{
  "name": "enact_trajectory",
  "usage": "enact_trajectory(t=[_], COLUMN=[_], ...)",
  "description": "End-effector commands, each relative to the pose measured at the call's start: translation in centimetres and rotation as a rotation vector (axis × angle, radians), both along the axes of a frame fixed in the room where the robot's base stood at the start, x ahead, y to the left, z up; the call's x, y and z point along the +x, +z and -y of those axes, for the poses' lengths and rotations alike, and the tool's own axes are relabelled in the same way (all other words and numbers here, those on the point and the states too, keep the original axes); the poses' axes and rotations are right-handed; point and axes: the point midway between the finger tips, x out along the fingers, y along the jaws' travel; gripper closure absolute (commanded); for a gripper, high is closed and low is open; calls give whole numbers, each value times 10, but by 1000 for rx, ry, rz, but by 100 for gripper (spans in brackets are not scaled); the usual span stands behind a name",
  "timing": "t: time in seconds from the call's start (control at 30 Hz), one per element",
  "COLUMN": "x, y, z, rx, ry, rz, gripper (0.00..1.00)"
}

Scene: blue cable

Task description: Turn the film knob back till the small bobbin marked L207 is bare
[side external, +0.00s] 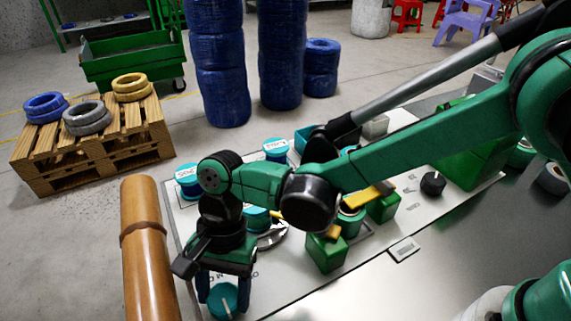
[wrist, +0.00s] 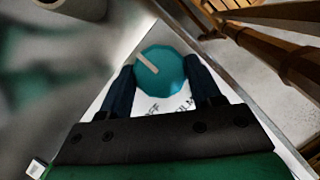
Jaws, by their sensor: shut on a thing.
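My gripper (side external: 223,292) points down at the near left corner of the pale board and is shut on the round teal film knob (side external: 222,302). In the wrist view the knob (wrist: 165,82) sits between the two dark fingers, with a pale stripe slanting across its top. Printed letters show on the board beside it. Teal-topped bobbins with white labels stand farther back, one at the left (side external: 187,182) and one behind it to the right (side external: 275,151). The labels are too small to read surely, so I cannot tell which is L207. My arm hides part of the board.
A brown post (side external: 147,250) stands close left of my gripper. Green blocks (side external: 326,253) and a dark small knob (side external: 432,184) are on the board (side external: 290,285). Tall blue coil stacks (side external: 217,65) and a pallet with coils (side external: 90,140) stand behind. The metal table (side external: 450,260) is clear at front right.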

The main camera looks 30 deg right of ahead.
Motion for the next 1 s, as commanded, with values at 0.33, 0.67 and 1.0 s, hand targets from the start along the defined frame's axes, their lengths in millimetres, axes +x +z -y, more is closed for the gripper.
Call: enact_trajectory(t=[0.33, 0.67, 1.0], x=[1, 2, 1], y=[0, 0, 0], z=[-2, -2, -2], rx=[-2, -1, 0], ry=[298, 417, 415], rz=[-1, -1, 0], gripper=[95, 95, 11])
